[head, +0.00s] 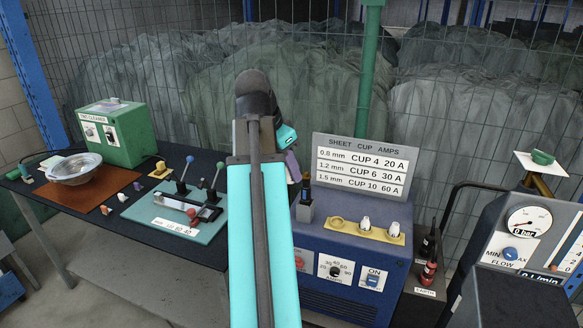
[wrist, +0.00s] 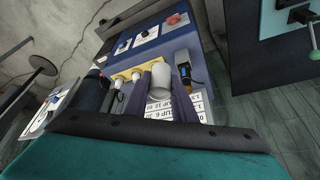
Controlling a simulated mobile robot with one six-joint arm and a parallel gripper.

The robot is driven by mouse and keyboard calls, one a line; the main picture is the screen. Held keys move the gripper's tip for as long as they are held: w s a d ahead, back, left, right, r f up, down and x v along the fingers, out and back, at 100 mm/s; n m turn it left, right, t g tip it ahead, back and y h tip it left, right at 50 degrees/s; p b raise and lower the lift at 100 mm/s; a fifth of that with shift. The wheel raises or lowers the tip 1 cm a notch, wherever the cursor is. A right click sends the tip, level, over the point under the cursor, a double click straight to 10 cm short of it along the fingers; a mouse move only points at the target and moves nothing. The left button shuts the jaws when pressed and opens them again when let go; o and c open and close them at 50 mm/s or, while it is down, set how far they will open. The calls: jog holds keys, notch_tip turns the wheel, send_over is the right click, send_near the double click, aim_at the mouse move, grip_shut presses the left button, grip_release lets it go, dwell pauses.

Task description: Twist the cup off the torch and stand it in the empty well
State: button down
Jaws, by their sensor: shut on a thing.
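My gripper (wrist: 161,94) is shut on a pale grey cup (wrist: 160,82), held between its purple fingers in the wrist view. In the head view only part of my gripper (head: 293,166) shows beside my arm, and the held cup is hidden.
A sheet-cup-amps sign (head: 360,165) stands behind the rack on the blue machine (head: 345,260). A bench (head: 140,215) with a lever fixture and metal bowl (head: 75,168) is at left. A gas-flow unit (head: 520,235) stands at right. Wire fencing closes the back.

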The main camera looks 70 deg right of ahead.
jog(key=shift+r+p, duration=1.3)
jog(key=shift+r, duration=0.4)
jog(key=shift+w+a, duration=0.2)
jog(key=shift+w, duration=0.3)
jog(key=w+a+f+n+t+b, duration=0.1)
jog(key=w+a+f+n, duration=0.3)
jog(key=w+a, duration=0.7)
jog(key=w+a+f+n+t+b, duration=0.15)
jog(key=w+a+f+n, duration=0.25)
jog(key=w+a, duration=0.75)
jog(key=w+a+f+n+t+y, duration=0.2)
jog(key=w+a+f+n, duration=0.2)
jog(key=w+a+n, duration=0.4)
jog(key=w+a+f+n+t+y, duration=0.2)
jog(key=w+a+f+n, duration=0.2)
jog(key=w+a+n, duration=0.4)
jog(key=w+a, duration=0.6)
jog(key=a, duration=0.5)
jog(key=shift+f, duration=0.2)
